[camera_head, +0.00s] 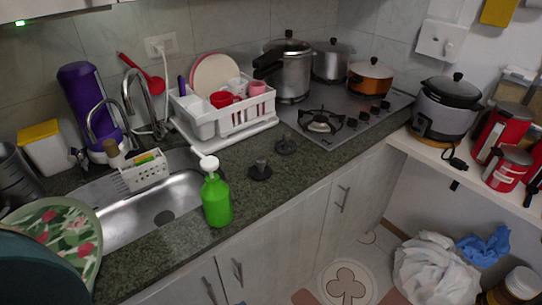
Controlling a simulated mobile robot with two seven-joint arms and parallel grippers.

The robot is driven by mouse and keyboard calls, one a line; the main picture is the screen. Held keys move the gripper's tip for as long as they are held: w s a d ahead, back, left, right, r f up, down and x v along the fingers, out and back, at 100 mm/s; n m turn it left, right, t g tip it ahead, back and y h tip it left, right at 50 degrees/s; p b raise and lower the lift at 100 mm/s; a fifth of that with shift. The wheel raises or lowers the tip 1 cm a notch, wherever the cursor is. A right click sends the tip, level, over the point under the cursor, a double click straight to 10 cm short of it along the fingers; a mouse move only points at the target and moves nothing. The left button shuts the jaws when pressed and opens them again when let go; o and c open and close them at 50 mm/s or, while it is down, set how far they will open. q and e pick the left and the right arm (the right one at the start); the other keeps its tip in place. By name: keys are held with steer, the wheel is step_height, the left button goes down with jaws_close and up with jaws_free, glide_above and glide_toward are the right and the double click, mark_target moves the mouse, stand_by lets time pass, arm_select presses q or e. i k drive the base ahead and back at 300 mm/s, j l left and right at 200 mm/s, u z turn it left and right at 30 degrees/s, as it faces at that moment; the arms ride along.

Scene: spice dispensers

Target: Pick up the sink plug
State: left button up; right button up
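Neither of my grippers shows in the head view.
A green soap bottle (216,201) with a white pump stands by the sink. A white dish rack (226,122) is behind, and the stove (350,118) with pots is to the right. Floral plates (84,232) fill the lower left. Counter around the plugs is clear.

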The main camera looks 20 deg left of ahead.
mark_target(261, 171)
steer(key=i+l, duration=0.55)
steer(key=i+l+u, duration=0.1)
steer(key=u, duration=0.3)
steer(key=i+l+u, duration=0.1)
steer(key=l+u, duration=0.15)
steer(key=u, duration=0.15)
steer(key=l+u, duration=0.2)
steer(key=u, duration=1.5)
